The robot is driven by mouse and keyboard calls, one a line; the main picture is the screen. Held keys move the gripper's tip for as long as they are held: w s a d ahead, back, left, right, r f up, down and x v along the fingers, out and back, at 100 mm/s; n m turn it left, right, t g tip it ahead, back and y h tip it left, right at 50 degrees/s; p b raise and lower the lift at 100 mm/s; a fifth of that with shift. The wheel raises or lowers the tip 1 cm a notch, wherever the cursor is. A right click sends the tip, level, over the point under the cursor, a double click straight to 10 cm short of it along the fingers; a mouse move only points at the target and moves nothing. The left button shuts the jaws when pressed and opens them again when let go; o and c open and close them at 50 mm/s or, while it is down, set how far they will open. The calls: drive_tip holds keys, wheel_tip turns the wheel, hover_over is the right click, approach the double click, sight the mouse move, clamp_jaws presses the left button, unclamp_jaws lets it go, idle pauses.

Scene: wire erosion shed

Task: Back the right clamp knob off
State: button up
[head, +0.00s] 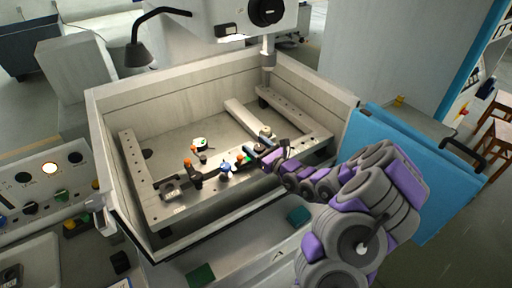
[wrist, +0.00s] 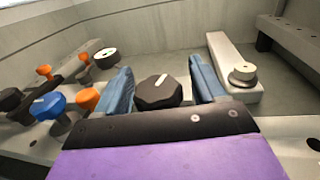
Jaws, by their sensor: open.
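A black faceted knob with a white mark on top (wrist: 158,92) sits between the two blue fingers of my gripper (wrist: 162,84) in the wrist view. One finger is on each side of it, with a visible gap on both sides. My gripper is open. The lower part of the knob is hidden behind the gripper body. In the head view my gripper (head: 268,158) is low over the front right of the clamp frame (head: 165,213) inside the machine tank; the knob is small and partly covered there.
To the left stand a blue knob (wrist: 47,104), orange knobs (wrist: 88,98) and a white-topped knob (wrist: 104,57). A silver knob (wrist: 242,73) sits on a pale bar (wrist: 222,52) at right. The tank walls (head: 175,82) surround the frame. A machine head (head: 268,58) hangs above the back.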

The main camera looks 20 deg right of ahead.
drive_tip(key=shift+c, duration=0.2)
drive_tip(key=shift+a, duration=0.1)
drive_tip(key=c, duration=1)
